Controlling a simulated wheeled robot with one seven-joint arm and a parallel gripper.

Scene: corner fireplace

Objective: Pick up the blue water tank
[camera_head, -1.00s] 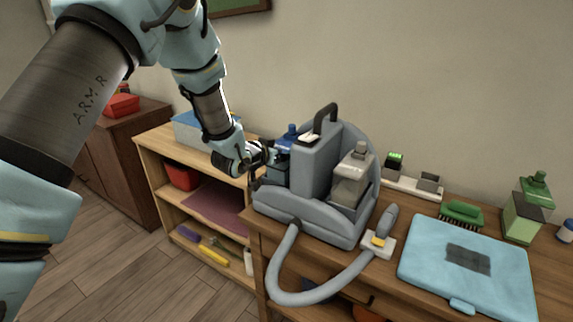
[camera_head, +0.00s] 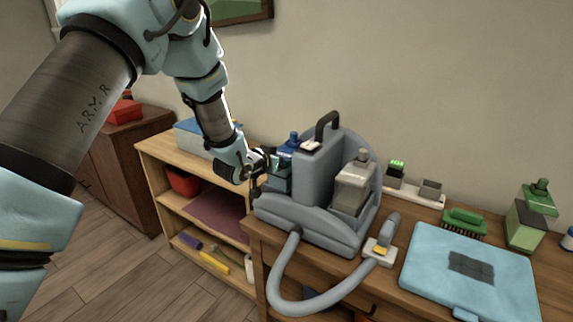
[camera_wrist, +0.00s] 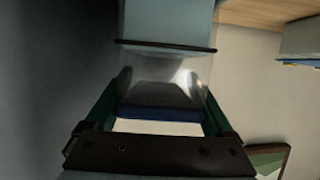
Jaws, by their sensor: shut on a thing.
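The blue water tank (camera_head: 283,170) sits at the left side of the grey cleaning machine (camera_head: 317,172). It is see-through with a blue cap (camera_head: 293,138), partly hidden by my gripper and the machine. My gripper (camera_head: 264,170) comes in from the left and is shut on the tank. In the wrist view, the tank's see-through body (camera_wrist: 160,92) and dark blue band (camera_wrist: 158,113) lie between the two fingers of my gripper (camera_wrist: 158,103). I cannot tell whether the tank is clear of its seat.
The machine stands on a wooden table (camera_head: 395,258), its grey hose (camera_head: 290,285) looping over the front edge. A second, pale tank (camera_head: 352,188) sits on its right side. A blue case (camera_head: 470,270) lies at right. A wooden shelf (camera_head: 160,150) stands behind left.

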